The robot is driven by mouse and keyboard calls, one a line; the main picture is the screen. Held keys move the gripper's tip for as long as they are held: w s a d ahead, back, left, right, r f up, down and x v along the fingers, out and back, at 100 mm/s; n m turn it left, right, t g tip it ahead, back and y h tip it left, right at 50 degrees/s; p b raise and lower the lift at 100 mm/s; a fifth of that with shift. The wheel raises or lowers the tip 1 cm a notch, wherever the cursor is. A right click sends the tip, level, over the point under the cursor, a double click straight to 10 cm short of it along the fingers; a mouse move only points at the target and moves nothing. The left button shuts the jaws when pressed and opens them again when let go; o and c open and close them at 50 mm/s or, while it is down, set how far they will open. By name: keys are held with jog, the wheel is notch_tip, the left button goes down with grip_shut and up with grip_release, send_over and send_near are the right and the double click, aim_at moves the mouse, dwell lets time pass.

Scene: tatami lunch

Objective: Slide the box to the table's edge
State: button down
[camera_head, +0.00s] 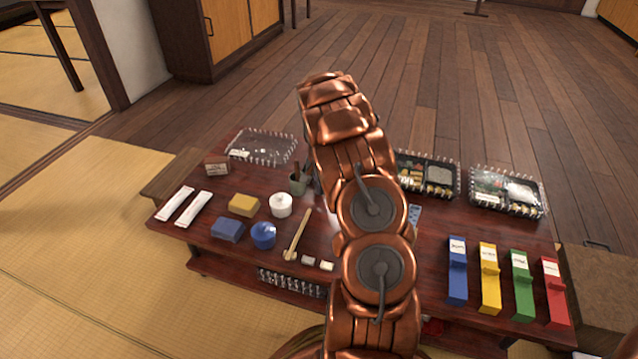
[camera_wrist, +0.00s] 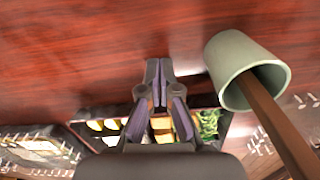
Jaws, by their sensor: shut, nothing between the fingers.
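The task does not say which box. Three lidded lunch boxes stand along the table's far side in the head view: a mostly clear one at left (camera_head: 262,147), a middle one with food (camera_head: 440,176), partly hidden by my arm, and a right one (camera_head: 507,191). In the wrist view a food-filled lunch box (camera_wrist: 110,128) lies behind my gripper (camera_wrist: 158,72), partly covered by it. My gripper is shut and empty, low over the dark red tabletop; whether it touches the box I cannot tell. In the head view my arm hides it.
A green cup (camera_wrist: 228,68) with a wooden stick stands close beside my gripper in the wrist view. The low table (camera_head: 345,215) also holds a yellow box (camera_head: 243,205), a blue box (camera_head: 228,229), white packets (camera_head: 185,207) and several long coloured boxes (camera_head: 489,280) at right.

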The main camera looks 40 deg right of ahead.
jog(key=shift+w+d+r+b, duration=0.1)
jog(key=shift+w+d+b, duration=0.25)
jog(key=shift+d, duration=0.45)
jog(key=shift+w+d+r+b, duration=0.1)
jog(key=shift+w+d+b, duration=0.2)
jog(key=shift+d, duration=0.5)
jog(key=shift+w, duration=0.1)
